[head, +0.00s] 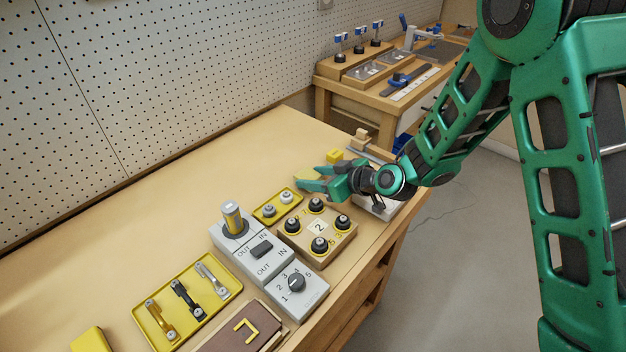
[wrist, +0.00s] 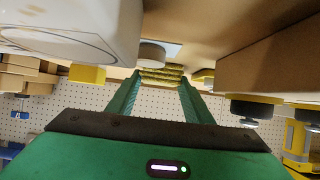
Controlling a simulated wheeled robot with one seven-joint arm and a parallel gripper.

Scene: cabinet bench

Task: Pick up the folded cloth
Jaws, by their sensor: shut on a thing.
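The folded cloth is yellow with darker layered bands and shows in the wrist view (wrist: 161,73) between my fingertips. My gripper (wrist: 160,80) is shut on it, with one green finger at each side. In the head view my gripper (head: 307,179) is low over the bench, pointing left, just behind the small yellow tray with two knobs. A small yellowish patch of the cloth (head: 306,172) shows at the fingers there. The fingers hide most of it. I cannot tell whether the cloth touches the bench.
Close by are a yellow block (head: 334,155), the yellow tray (head: 265,219) and a wooden box with black knobs (head: 326,254). Grey switch units (head: 262,258) and a yellow tray of levers (head: 166,336) stand nearer. The bench's left part (head: 150,215) is clear.

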